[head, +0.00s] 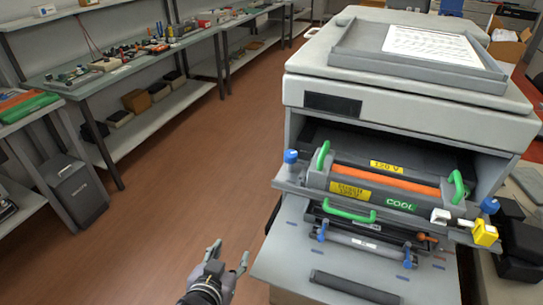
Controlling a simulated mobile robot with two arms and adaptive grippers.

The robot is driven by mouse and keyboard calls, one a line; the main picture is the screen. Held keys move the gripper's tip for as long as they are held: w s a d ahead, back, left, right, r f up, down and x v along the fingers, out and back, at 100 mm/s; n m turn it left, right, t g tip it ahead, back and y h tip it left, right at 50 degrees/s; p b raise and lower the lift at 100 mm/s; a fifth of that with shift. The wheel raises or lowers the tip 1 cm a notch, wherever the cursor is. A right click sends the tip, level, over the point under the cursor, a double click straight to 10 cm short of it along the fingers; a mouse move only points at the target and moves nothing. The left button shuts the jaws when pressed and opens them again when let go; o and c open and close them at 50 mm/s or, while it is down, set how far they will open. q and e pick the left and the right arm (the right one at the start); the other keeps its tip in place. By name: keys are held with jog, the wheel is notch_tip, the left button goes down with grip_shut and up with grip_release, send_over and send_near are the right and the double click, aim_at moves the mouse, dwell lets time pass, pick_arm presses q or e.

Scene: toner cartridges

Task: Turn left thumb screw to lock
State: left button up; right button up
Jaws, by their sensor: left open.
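The left thumb screw (290,157) is a blue knob at the left end of the fuser unit (350,190) in the open printer (400,115). A similar blue right thumb screw (490,205) sits at the unit's other end. The unit has an orange roller, green handles, yellow warning labels and a green "COOL" label. My left gripper (229,253) is open and empty at the bottom of the view, over the floor. It is apart from the printer, below and left of the left thumb screw. My right gripper is not in view.
The lowered printer door (290,250) juts out at the front, right of my left gripper. A yellow block (485,233) with a white part is at the unit's right end. A workbench (130,65) with small parts stands at the left. The brown floor between is clear.

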pick_arm(q)
jog(key=d+r+m+t+h, duration=0.15)
jog(key=d+r, duration=0.25)
jog(key=r, duration=0.4)
jog(key=d+r+t+h, duration=0.3)
jog(key=r, duration=0.5)
jog(key=p, duration=0.4)
send_near(288, 158)
jog(key=shift+t, duration=0.25)
jog(key=x, duration=0.8)
jog(key=shift+w+d+f, duration=0.1)
jog(key=shift+w+d, duration=0.1)
jog(key=shift+w, duration=0.1)
jog(key=shift+w+d+f, duration=0.1)
jog(key=shift+w+d, duration=0.15)
jog(key=shift+w, duration=0.45)
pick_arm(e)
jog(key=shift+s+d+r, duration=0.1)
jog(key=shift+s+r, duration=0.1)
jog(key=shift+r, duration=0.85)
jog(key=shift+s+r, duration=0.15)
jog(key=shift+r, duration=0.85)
pick_arm(q)
grip_shut()
